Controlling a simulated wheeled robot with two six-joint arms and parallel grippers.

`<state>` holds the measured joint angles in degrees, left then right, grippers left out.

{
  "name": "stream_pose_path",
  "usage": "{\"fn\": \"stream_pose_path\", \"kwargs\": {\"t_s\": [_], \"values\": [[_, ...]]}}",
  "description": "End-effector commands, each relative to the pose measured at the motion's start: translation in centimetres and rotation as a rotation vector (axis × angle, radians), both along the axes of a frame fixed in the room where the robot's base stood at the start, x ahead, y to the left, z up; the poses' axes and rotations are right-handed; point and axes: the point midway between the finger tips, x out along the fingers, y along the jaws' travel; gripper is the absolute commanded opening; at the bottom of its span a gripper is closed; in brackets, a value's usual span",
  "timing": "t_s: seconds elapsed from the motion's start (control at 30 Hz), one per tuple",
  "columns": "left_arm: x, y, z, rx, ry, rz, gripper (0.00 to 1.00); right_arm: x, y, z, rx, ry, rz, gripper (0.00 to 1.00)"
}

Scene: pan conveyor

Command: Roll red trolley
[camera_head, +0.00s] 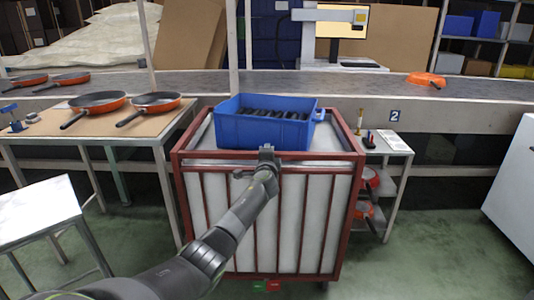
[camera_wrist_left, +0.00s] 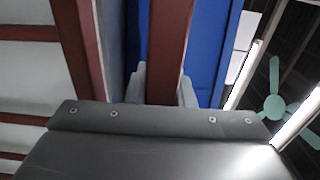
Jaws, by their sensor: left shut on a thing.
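The red trolley (camera_head: 325,157) stands in the middle of the head view, a red frame with pale panels. A blue crate (camera_head: 235,133) holding dark items rests on its top. My left gripper (camera_head: 266,158) is at the trolley's front top rail, in front of the crate. In the left wrist view the fingers of my left gripper (camera_wrist_left: 163,88) are on either side of a red bar (camera_wrist_left: 168,40) of the trolley, shut on it. The blue crate (camera_wrist_left: 206,45) shows behind the bar. My right gripper is not in view.
A table (camera_head: 85,125) with orange pans stands close on the left. A small side stand (camera_head: 393,143) with orange pans below is close on the right. The conveyor (camera_head: 370,84) runs behind. A white cabinet (camera_head: 515,190) is at far right. Green floor (camera_head: 430,250) is clear at front right.

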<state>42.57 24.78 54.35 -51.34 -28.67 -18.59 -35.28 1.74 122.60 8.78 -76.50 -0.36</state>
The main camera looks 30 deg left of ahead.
Motion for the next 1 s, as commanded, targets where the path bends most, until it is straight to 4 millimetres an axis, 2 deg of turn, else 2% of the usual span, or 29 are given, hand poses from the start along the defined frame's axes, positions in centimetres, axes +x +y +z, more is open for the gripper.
{"fn": "stream_pose_path", "kwargs": {"t_s": [0.33,0.37,0.5,0.83,1.0], "values": [[0.1,0.2,0.6,0.004,-0.007,0.0,0.0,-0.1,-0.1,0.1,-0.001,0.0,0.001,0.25],[0.1,0.2,0.6,0.005,-0.008,0.0,0.26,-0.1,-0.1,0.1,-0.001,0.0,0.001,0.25],[0.1,0.2,0.5,0.004,-0.006,0.001,0.44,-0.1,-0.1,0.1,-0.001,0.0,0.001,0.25],[-0.1,0.0,0.3,0.002,-0.003,0.0,0.44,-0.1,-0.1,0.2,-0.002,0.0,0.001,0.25],[-0.9,-0.6,0.4,0.002,-0.005,-0.001,0.44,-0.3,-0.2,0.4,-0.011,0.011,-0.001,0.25]]}}
